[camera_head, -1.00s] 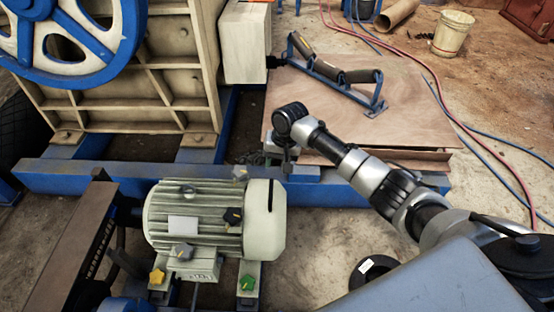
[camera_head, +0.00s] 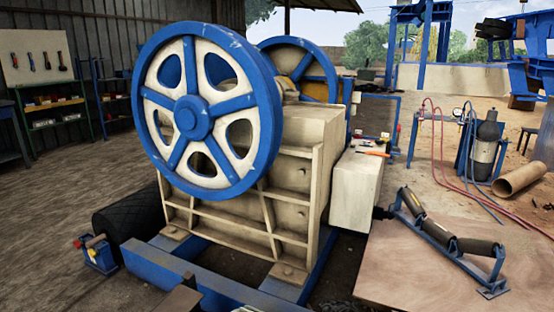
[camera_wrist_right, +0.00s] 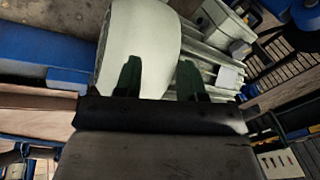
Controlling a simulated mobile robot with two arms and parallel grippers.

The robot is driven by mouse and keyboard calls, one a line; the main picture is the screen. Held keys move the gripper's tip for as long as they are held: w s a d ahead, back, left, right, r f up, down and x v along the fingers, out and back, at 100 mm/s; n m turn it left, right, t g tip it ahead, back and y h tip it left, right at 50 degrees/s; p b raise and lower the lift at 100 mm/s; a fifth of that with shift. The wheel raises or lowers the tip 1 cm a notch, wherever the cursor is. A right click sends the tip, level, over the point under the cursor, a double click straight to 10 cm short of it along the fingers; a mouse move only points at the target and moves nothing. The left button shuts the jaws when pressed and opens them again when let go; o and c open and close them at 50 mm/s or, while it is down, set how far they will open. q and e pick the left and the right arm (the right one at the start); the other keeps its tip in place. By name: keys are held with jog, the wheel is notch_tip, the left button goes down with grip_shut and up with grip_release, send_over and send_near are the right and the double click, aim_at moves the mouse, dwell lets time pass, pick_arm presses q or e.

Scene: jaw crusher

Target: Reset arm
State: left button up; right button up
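My right gripper (camera_wrist_right: 159,80) shows in the right wrist view, its two dark fingers apart with nothing held between them. Beyond the fingers is the pale ribbed motor (camera_wrist_right: 190,62), with its smooth rounded end (camera_wrist_right: 138,45) behind the gap. Distance to the motor is hard to judge, and I see no clear contact. Neither of my arms shows in the head view now. My left gripper is out of sight.
The jaw crusher (camera_head: 290,190) with its blue-rimmed flywheel (camera_head: 195,120) fills the middle of the head view. A roller frame (camera_head: 450,245) lies on a wooden board (camera_head: 400,270) at right. Hoses and a gas cylinder (camera_head: 485,150) stand behind. Shelves (camera_head: 50,112) line the left wall.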

jog(key=s+d+n+t+h, duration=0.15)
jog(key=s+d, duration=0.25)
jog(key=s, duration=1.3)
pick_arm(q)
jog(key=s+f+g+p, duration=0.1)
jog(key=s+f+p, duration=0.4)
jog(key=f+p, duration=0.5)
pick_arm(e)
jog(key=s+f+g+p, duration=0.1)
jog(key=s+f, duration=0.4)
jog(key=f, duration=0.4)
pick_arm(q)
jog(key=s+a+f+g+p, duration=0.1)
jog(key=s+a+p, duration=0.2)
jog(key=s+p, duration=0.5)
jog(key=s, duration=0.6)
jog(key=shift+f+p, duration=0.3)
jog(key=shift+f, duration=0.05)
pick_arm(e)
jog(key=s+d+f, duration=0.1)
jog(key=s, duration=0.6)
jog(key=s+d+f+n+g, duration=0.1)
jog(key=s+d, duration=0.1)
jog(key=s, duration=0.5)
jog(key=shift+d+f+h, duration=0.15)
jog(key=shift+f+h, duration=0.1)
jog(key=shift+h, duration=0.2)
